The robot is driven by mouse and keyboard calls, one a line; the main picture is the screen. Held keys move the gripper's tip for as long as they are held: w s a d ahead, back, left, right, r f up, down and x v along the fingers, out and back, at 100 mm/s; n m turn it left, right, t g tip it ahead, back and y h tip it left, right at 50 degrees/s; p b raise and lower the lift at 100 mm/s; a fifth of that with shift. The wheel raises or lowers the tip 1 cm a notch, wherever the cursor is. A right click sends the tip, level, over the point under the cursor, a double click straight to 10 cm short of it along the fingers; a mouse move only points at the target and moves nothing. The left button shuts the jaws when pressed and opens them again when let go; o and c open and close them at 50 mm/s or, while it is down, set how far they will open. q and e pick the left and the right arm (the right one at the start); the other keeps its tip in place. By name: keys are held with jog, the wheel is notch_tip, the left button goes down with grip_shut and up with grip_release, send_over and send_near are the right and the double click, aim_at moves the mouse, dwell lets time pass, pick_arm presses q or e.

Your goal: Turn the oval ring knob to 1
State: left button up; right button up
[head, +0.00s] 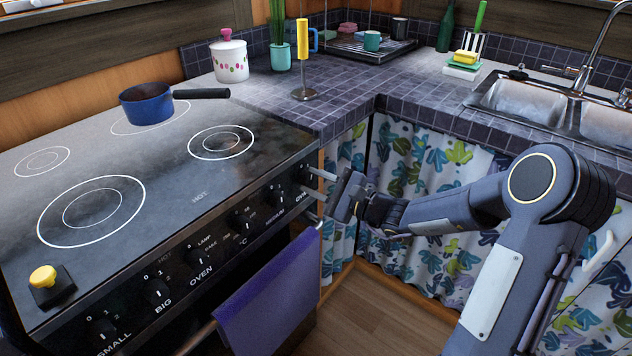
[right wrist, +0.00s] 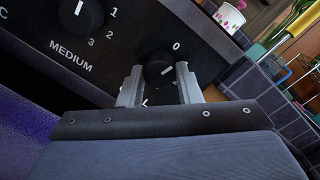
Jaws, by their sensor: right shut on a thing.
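The oval ring knob (right wrist: 158,71) is a dark round knob at the right end of the stove's front panel. In the right wrist view a 0 is printed above and right of it. A short white pointer line shows on its right part; the 1 is hidden or unreadable. My right gripper (right wrist: 160,84) has one finger on each side of the knob and is shut on it. In the head view my right gripper (head: 312,192) reaches the panel's right end from the right. My left gripper is not in view.
The medium knob (right wrist: 82,14) is close by on the left. A purple towel (head: 270,298) hangs below the panel. A blue pan (head: 146,107) stands on the cooktop (head: 110,170). Patterned curtains (head: 430,165) hang under the counter. The floor between is clear.

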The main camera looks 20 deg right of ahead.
jog(key=m+p, duration=0.1)
jog(key=m, duration=0.2)
jog(key=shift+m, duration=0.4)
jog(key=shift+f+m+t+p, duration=0.1)
jog(key=shift+m+t+p, duration=0.5)
jog(key=shift+m, duration=1.1)
jog(key=o, duration=1)
jog(key=shift+s, duration=0.15)
jog(key=v, duration=0.7)
jog(key=shift+s+d+p, duration=0.25)
jog(key=shift+p, duration=0.15)
